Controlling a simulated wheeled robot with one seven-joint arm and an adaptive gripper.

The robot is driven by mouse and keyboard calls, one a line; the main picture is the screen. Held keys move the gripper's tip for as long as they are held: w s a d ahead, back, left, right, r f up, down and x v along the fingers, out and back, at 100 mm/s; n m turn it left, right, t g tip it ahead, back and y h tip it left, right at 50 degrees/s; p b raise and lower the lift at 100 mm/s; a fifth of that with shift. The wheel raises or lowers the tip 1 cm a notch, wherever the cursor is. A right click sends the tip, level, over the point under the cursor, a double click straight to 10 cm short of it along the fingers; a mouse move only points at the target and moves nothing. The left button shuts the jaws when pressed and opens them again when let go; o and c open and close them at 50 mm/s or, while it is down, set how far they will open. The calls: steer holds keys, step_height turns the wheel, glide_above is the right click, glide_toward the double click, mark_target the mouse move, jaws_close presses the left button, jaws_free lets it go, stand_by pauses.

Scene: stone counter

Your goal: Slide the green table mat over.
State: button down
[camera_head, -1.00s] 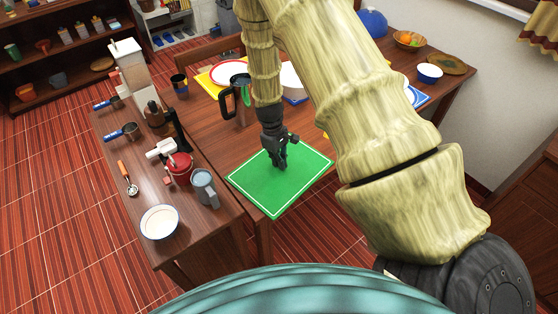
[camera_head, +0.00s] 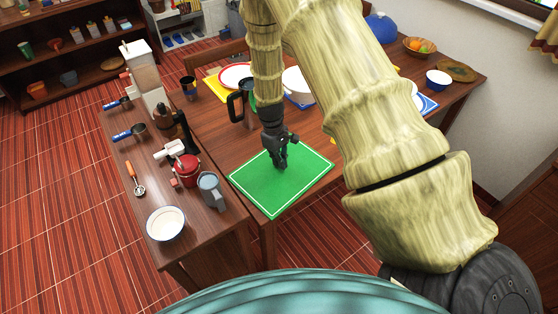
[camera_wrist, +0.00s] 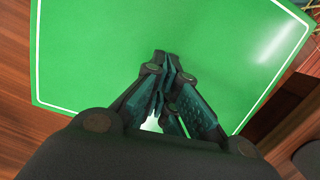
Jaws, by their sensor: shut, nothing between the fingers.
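The green table mat (camera_head: 270,191) with a thin white border lies flat on the near end of the wooden table. Its near corner reaches the table's front edge. My gripper (camera_head: 282,167) points down at the upper middle part of the mat, shut and empty. In the wrist view, the mat (camera_wrist: 95,55) fills most of the picture. There the closed fingers (camera_wrist: 168,75) are over the mat's surface; whether the tips touch it, I cannot tell. My arm hides part of the table behind and to the right.
A side counter at left holds a grey mug (camera_head: 211,190), a red canister (camera_head: 186,170) and a white bowl (camera_head: 165,224). Behind my gripper stand a dark pitcher (camera_head: 241,103), a red-rimmed plate (camera_head: 235,76) and a white bowl (camera_head: 297,84).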

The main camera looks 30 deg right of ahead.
mark_target(259, 153)
steer(key=w+a+b, duration=0.1)
steer(key=w, duration=0.2)
steer(key=w+a+b, duration=0.1)
steer(key=w, duration=0.2)
steer(key=w+a+b, duration=0.1)
steer(key=w, duration=0.3)
steer(key=shift+w+a+b, duration=0.1)
steer(key=shift+b, duration=0.2)
steer(key=shift+w+a+r, duration=0.1)
steer(key=shift+w+a, duration=0.15)
steer(key=shift+w, duration=0.4)
